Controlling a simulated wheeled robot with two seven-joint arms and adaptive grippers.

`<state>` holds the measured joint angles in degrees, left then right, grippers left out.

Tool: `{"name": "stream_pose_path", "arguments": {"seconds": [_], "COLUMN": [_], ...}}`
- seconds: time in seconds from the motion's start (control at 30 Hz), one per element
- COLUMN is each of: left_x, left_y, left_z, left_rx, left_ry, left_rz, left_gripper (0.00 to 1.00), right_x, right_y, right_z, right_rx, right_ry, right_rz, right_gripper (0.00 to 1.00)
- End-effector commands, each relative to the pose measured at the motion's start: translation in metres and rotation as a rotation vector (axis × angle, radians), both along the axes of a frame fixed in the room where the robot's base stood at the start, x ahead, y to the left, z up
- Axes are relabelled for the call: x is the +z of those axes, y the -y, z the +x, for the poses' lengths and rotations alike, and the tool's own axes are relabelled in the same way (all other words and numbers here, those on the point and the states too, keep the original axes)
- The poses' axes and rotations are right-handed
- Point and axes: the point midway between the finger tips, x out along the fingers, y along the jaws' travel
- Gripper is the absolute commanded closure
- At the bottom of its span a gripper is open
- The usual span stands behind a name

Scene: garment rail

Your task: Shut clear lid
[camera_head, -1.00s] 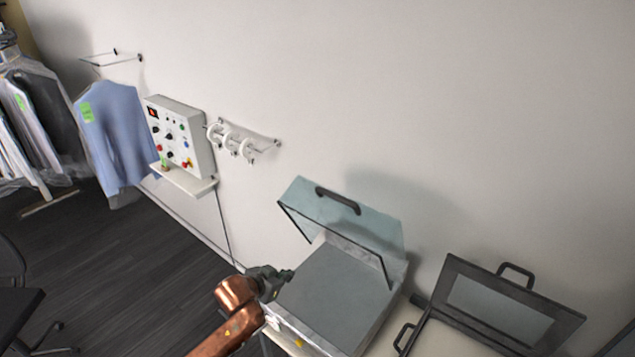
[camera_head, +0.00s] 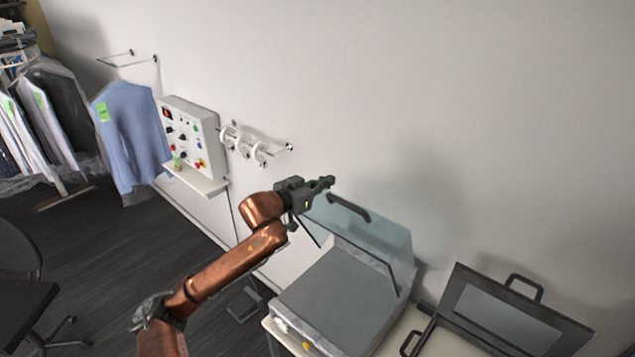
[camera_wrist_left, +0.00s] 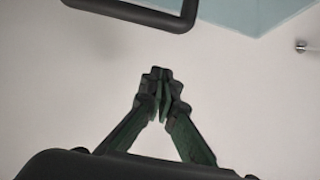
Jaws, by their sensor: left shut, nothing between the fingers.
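The clear lid (camera_head: 365,239) stands raised and tilted at the back of a grey box (camera_head: 335,303), with a black handle (camera_head: 349,208) near its upper edge. My left gripper (camera_head: 328,182) is shut and empty, close to the lid's upper left corner and the handle's left end. In the left wrist view the shut fingertips (camera_wrist_left: 160,88) show against the wall, with the black handle (camera_wrist_left: 130,12) and a bluish part of the lid (camera_wrist_left: 230,10) at the top, apart from the fingers. My right gripper is not in view.
A second, black-framed lid (camera_head: 510,315) stands open to the right of the box. A control panel (camera_head: 188,135) and a hook rail with white rings (camera_head: 245,148) are on the wall at left. A blue shirt (camera_head: 130,135) hangs farther left.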

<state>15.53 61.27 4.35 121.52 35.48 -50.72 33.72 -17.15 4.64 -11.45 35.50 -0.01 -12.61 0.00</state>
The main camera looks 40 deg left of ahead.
Motion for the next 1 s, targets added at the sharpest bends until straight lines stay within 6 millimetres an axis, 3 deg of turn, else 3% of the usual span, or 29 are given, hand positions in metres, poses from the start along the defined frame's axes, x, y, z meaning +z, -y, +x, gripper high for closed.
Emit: {"name": "stream_pose_path", "arguments": {"seconds": [0.2,0.6,1.0], "left_x": [-0.005,-0.039,-0.041], "left_y": [0.004,0.001,-0.001], "left_z": [0.033,0.011,0.010], "left_rx": [-0.001,0.000,0.000], "left_ry": [-0.001,-0.002,0.001], "left_rz": [-0.001,0.000,0.001], "left_gripper": [1.00,1.00,1.00], "right_x": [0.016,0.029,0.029], "right_y": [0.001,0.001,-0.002], "right_z": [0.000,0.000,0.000], "right_rx": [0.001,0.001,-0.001], "right_ry": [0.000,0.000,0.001], "right_rz": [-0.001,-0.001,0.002], "right_gripper": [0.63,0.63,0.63]}}
